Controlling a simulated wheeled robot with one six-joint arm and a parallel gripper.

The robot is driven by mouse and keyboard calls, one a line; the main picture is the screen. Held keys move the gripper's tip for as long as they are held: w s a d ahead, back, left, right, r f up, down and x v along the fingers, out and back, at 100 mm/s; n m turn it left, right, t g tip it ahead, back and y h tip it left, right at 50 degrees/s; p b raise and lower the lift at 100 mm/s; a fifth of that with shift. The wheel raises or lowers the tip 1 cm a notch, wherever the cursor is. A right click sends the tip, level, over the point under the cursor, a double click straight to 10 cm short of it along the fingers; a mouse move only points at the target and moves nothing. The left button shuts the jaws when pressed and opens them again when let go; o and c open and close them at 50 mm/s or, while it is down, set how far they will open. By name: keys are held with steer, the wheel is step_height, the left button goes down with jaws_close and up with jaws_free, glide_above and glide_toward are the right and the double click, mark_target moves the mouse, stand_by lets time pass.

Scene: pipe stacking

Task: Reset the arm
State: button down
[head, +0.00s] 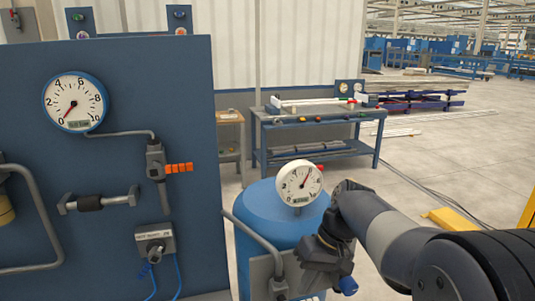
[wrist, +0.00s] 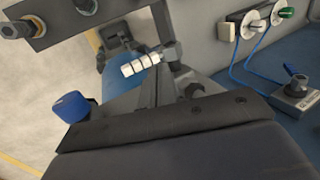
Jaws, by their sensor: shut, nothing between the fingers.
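My arm comes in from the lower right of the head view and bends down at its wrist. My gripper (head: 318,265) is in front of the blue tank (head: 262,215), low in the picture. It is shut and holds nothing. Its fingertips are hard to make out against the tank and its fittings. In the wrist view, dark parts of my own wrist fill the lower middle. I cannot tell whether the gripper touches the tank or its pipework.
A blue panel (head: 100,235) with a round gauge (head: 75,101) and an orange-handled valve (head: 178,168) stands at left. A white gauge (head: 299,183) tops the tank. A blue workbench (head: 318,122) stands behind. Open floor (head: 455,160) lies at right.

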steer(key=h, duration=0.1)
steer(key=a+h, duration=0.1)
steer(key=a+r+h+b, duration=0.1)
steer(key=shift+s+a+t, duration=0.15)
steer(key=shift+s+t, duration=0.15)
steer(key=shift+t, duration=0.1)
steer(key=shift+s+a+r+t+h+b, duration=0.1)
steer(key=shift+s+a+t+h+b, duration=0.15)
steer(key=shift+a+h+b, duration=0.45)
steer(key=shift+s+a+r+t+h+b, duration=0.1)
steer(key=shift+a+t+h+b, duration=0.2)
steer(key=shift+h, duration=0.7)
